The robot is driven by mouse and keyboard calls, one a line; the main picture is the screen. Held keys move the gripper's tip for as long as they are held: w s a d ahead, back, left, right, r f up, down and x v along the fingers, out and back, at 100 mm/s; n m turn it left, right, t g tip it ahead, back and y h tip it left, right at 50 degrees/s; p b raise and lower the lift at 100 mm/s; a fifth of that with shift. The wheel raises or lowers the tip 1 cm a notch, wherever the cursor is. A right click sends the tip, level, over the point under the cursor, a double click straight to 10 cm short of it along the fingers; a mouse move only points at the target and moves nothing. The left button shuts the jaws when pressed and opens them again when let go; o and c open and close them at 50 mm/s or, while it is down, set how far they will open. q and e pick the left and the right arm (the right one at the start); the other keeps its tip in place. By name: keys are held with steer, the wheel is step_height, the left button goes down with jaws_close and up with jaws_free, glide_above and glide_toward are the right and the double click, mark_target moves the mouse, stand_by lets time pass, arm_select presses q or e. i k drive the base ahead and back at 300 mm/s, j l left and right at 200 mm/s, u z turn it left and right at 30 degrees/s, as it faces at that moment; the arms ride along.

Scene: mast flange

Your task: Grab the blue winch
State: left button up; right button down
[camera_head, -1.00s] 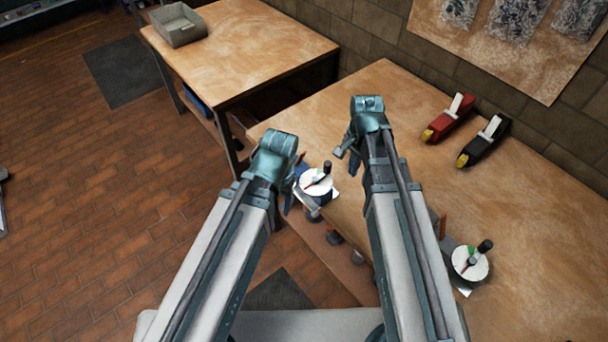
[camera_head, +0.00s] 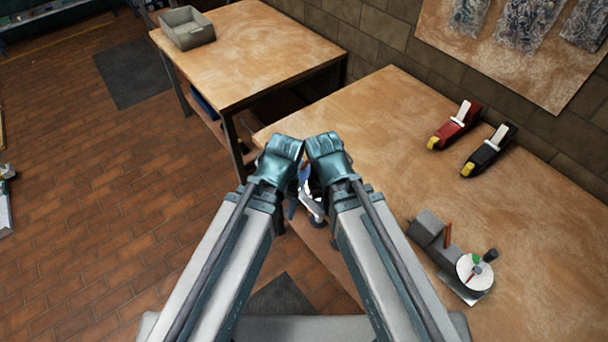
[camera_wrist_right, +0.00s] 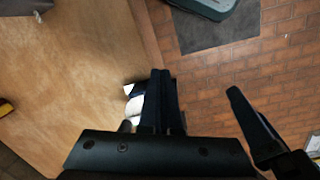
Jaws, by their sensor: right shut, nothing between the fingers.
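The blue winch (camera_head: 312,206) is at the near left edge of the right table, mostly hidden behind my two wrists in the head view. Only bits of blue and white show. My right gripper (camera_head: 328,162) is over it, its fingers hidden there. In the right wrist view its fingers (camera_wrist_right: 157,90) are shut and empty, with a white part of the winch (camera_wrist_right: 133,105) partly behind them. My left gripper (camera_head: 280,162) is close beside the right one, with its jaws hidden. A dark finger-like part, seemingly of my left gripper (camera_wrist_right: 255,122), shows in the right wrist view.
A grey winch (camera_head: 428,228) with a white dial stands on the right table (camera_head: 380,120). Red (camera_head: 458,124) and black (camera_head: 491,148) tools lie at the back. A grey bin (camera_head: 188,30) sits on the left table. The middle of the right table is clear.

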mark_target(314, 206)
steer(key=j+z, duration=0.1)
steer(key=z, duration=0.85)
steer(key=j+z, duration=0.4)
steer(key=k+j+z, duration=0.1)
steer(key=j+z, duration=0.25)
steer(key=k+j+z, duration=0.1)
steer(key=j+z, duration=0.3)
steer(key=k+j, duration=0.2)
steer(key=j, duration=0.15)
steer(key=k+j+z, duration=0.1)
steer(key=j, duration=0.25)
steer(key=k+j, duration=0.25)
steer(key=j+z, duration=0.05)
steer(key=j, duration=0.05)
